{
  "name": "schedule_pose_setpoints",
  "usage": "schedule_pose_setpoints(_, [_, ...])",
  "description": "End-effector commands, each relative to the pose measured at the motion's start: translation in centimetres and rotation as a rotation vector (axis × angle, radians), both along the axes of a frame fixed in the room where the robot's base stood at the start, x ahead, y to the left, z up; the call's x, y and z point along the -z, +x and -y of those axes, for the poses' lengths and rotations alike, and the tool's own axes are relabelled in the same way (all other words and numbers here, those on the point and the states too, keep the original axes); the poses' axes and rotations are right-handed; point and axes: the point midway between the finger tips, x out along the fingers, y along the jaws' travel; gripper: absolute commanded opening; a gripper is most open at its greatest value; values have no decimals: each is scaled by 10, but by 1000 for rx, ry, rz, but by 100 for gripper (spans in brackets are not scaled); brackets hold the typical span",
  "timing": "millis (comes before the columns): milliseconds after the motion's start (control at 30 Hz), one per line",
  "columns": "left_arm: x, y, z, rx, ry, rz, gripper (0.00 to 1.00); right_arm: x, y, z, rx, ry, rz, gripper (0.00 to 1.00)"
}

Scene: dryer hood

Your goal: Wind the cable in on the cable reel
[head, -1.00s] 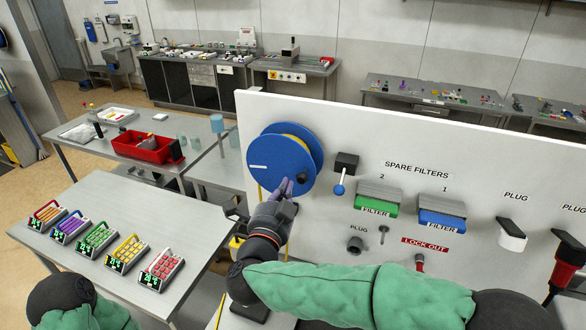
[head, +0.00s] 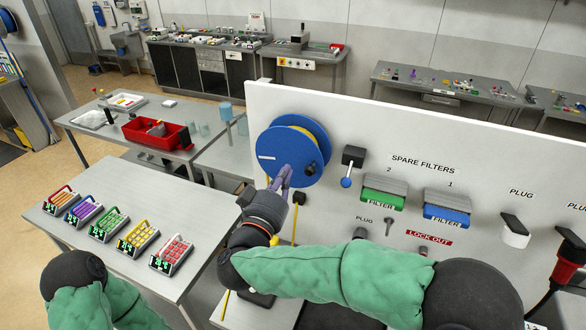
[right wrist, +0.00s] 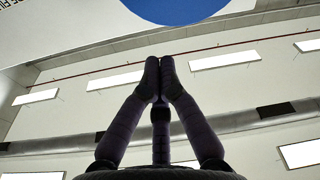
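The cable reel (head: 290,138) is a blue disc on the left end of the white panel, with yellow cable wound behind its front flange. A dark knob (head: 311,168) sits at the flange's lower right, and a white stripe at its left. Yellow cable (head: 295,222) hangs below the reel. My right gripper (head: 282,174) is in front of the reel's lower part, left of the knob and apart from it. In the right wrist view its fingertips (right wrist: 160,65) meet with nothing visible between them, and the reel's blue edge (right wrist: 175,8) is above. My left gripper is out of view.
The white panel (head: 400,128) also carries a black lever switch (head: 353,156), green (head: 384,192) and blue (head: 447,206) filters and plugs. My right forearm crosses low in front of it. A table (head: 125,185) with several coloured keypads stands at the left.

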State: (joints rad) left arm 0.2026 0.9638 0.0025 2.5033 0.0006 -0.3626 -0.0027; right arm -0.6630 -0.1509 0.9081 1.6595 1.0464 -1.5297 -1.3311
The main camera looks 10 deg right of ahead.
Motion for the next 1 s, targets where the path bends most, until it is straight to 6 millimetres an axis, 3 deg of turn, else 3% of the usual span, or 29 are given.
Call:
schedule_pose_setpoints(533, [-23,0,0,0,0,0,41,-14,81,51,3,4,0,0])
schedule_pose_setpoints(733, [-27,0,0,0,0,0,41,13,69,54,0,3,-1,0])
schedule_pose_setpoints(1000, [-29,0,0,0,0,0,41,24,64,55,0,3,2,0])
